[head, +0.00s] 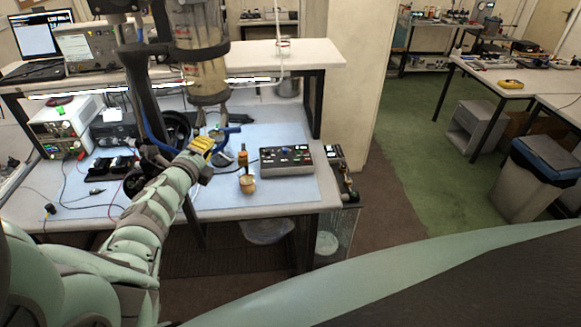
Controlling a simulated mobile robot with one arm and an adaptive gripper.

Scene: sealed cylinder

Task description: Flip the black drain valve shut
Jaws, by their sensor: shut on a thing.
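The sealed cylinder (208,75), clear with dark bands, hangs upright above the workbench at the upper middle of the head view. My arm reaches up from the lower left to its underside. My gripper (217,138) is just below the cylinder's bottom end, past the yellow part of my wrist. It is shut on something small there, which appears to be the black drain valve. The valve is too small and too covered by my gripper to make out its angle.
Blue curved pieces (228,131) lie close to my gripper. A control box (287,160) with knobs and an orange-handled tool (245,175) sit to the right on the blue mat (290,190). A power supply (65,128) stands left.

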